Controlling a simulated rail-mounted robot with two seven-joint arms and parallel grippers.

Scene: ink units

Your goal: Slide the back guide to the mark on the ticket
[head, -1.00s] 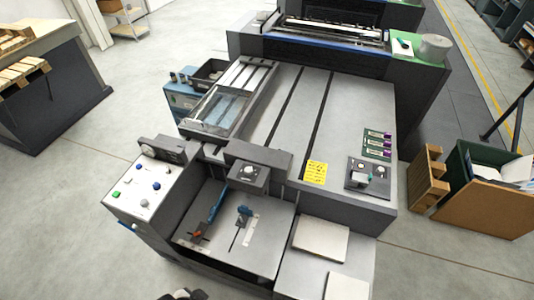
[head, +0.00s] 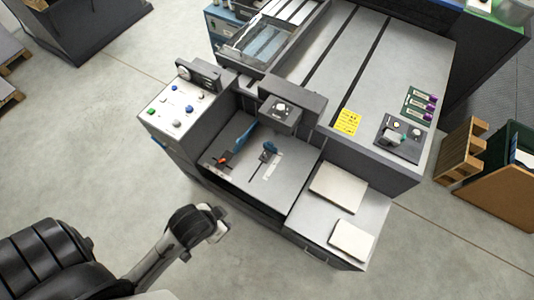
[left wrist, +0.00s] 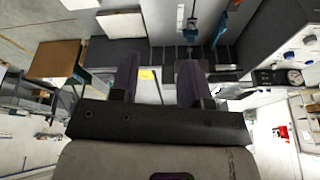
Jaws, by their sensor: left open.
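Two blue guides stand on the grey feed bed (head: 240,175) of the press. One (head: 269,148) sits at a dark slot beside a pale scale strip (head: 272,168). The other (head: 243,137) is a long blue bar with a red part at its front end. I cannot tell for certain which is the back guide, and I cannot make out the ticket. Both guides also show at the top of the left wrist view. My left gripper (head: 221,226) is in front of the press, apart from the bed; its spread fingers (left wrist: 159,85) are empty. My right gripper is out of view.
A control panel (head: 175,109) with buttons is left of the bed. Two pale stacks (head: 338,188) (head: 352,241) lie on the shelf to the right. A dark head with a dial (head: 280,108) overhangs the bed's back. The floor in front is clear.

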